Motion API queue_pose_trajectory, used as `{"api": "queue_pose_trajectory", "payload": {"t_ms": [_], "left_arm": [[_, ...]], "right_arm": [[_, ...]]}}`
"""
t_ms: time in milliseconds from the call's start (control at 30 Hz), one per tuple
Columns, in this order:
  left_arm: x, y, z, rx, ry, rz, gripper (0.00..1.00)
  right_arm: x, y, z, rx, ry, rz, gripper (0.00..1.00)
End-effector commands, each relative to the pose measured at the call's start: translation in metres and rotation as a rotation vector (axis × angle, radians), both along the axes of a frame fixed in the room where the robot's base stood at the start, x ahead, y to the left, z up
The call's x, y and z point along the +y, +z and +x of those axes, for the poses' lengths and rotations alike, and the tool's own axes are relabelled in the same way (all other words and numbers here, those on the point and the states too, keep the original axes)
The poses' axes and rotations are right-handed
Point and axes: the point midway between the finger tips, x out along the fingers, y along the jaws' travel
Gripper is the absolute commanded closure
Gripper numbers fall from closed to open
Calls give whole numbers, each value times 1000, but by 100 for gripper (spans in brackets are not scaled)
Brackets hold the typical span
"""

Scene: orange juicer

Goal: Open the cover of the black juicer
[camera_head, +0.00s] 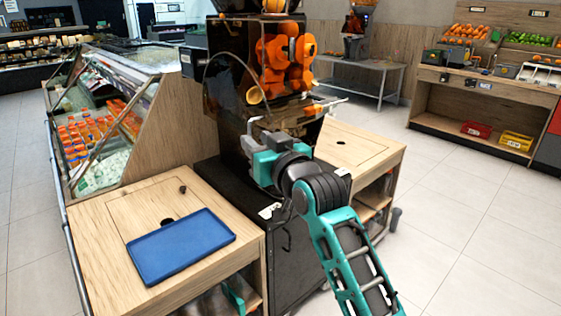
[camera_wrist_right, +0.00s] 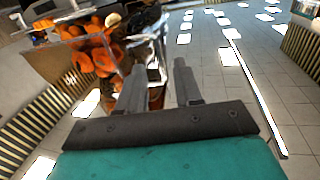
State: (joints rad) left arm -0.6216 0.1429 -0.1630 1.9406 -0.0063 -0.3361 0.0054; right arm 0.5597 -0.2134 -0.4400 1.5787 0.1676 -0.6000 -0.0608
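The black juicer (camera_head: 228,92) stands in the middle of the head view, with orange rollers (camera_head: 285,55) behind its clear front cover (camera_head: 232,62). My right gripper (camera_head: 262,128) is in front of the juicer's lower front, just below the cover. In the right wrist view, the two fingers of my right gripper (camera_wrist_right: 166,82) are apart with a gap between them. The orange rollers (camera_wrist_right: 92,55) and a shiny metal part of the juicer (camera_wrist_right: 152,62) show beyond the left finger. I cannot tell whether a finger touches the juicer. My left gripper is not in view.
A wooden counter with a blue tray (camera_head: 182,246) is at the front left. Another wooden counter (camera_head: 350,146) is right of the juicer. A glass display case (camera_head: 110,110) with bottles stands at the left. The tiled floor (camera_head: 465,225) at the right is clear.

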Motion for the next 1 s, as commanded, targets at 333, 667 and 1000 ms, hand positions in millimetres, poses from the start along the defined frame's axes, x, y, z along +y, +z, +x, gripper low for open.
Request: {"api": "queue_pose_trajectory", "payload": {"t_ms": [333,667,1000], "left_arm": [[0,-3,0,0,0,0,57],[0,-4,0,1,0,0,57],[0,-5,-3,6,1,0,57]], "right_arm": [[-33,-1,-50,-1,0,-2,66],[-52,0,-80,-1,1,-2,66],[-54,0,-83,0,1,-2,66]]}}
